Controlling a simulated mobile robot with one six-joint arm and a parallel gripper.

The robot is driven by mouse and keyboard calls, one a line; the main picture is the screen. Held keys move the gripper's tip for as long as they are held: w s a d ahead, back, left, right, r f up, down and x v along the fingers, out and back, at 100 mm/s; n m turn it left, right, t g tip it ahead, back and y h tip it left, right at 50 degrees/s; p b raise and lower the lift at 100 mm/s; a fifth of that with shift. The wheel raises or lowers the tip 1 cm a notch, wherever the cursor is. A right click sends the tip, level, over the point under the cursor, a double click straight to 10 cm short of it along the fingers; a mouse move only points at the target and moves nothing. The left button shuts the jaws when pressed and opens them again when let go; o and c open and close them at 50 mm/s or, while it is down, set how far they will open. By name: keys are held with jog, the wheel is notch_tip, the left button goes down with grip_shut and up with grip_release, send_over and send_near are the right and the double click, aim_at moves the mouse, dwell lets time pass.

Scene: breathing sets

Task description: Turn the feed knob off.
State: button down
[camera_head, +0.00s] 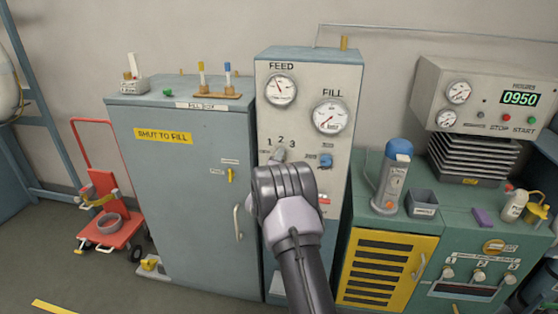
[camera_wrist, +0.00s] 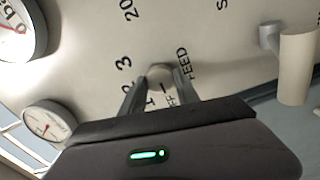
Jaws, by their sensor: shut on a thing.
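The feed knob (camera_wrist: 160,73) is a small round grey knob on the pale panel (camera_wrist: 205,35), with FEED printed beside it and numbers around it. In the wrist view my gripper (camera_wrist: 161,84) has one finger on each side of the knob and is shut on it. In the head view my gripper (camera_head: 279,158) reaches the panel just under the numbers 1, 2 and 3, below the FEED gauge (camera_head: 281,89). My wrist and fingers hide most of the knob there. Which mark the knob points to cannot be told.
The FILL gauge (camera_head: 331,116) and a blue knob (camera_head: 326,161) are to the right on the same panel. A grey cabinet (camera_head: 190,215) stands left. A green bench with a yellow louvred door (camera_head: 386,268) stands right. In the wrist view a cream handle (camera_wrist: 297,70) sticks out at the right.

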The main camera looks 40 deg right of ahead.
jog(key=c, duration=0.9)
grip_release()
jog(key=p+v, duration=0.1)
jog(key=v, duration=1.6)
jog(key=shift+s+p, duration=0.2)
jog(key=shift+p, duration=0.2)
jog(key=shift+a, duration=0.15)
